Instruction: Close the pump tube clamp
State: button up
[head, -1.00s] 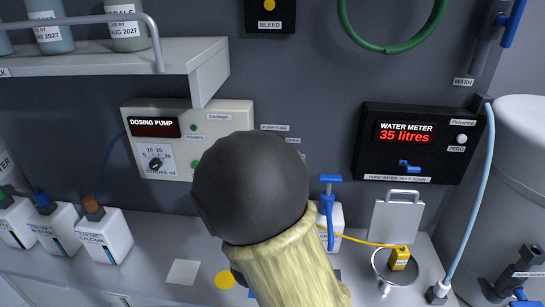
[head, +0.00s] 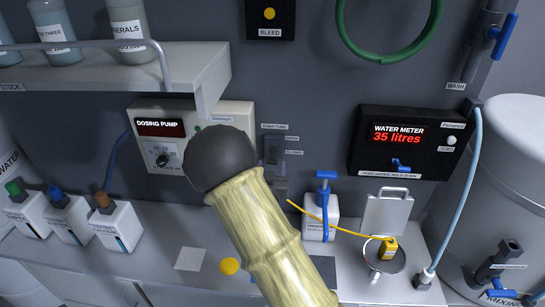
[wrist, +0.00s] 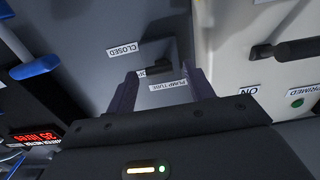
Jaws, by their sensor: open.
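The pump tube clamp (head: 271,148) is a small dark fitting on the grey wall, right of the dosing pump. Its PUMP TUBE label is above it, and its OPEN and CLOSED labels are at its right. In the wrist view the picture is turned over; the clamp's dark lever (wrist: 160,66) lies by the partly hidden OPEN label, apart from the CLOSED label. My gripper (wrist: 164,78) is open, its two dark purplish fingers on either side of the lever. I cannot tell whether they touch it. In the head view my arm hides most of the gripper.
The dosing pump (head: 232,116) is left of the clamp, and the water meter (head: 360,150) is at the right. A white bottle with a blue-handled pump (head: 321,228) stands below on the counter. A shelf (head: 215,72) juts out at the upper left.

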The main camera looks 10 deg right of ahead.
jog(key=shift+p+x, duration=0.4)
jog(key=shift+x, duration=1.05)
jog(key=c, duration=1)
jog(key=f+b, duration=0.1)
jog(key=b, duration=0.3)
jog(key=shift+t, duration=0.3)
jog(key=b, duration=0.3)
jog(key=shift+w+t, duration=0.1)
jog(key=shift+t, duration=0.2)
jog(key=shift+b, duration=0.5)
jog(key=shift+r+h, duration=0.1)
jog(key=shift+h, duration=0.2)
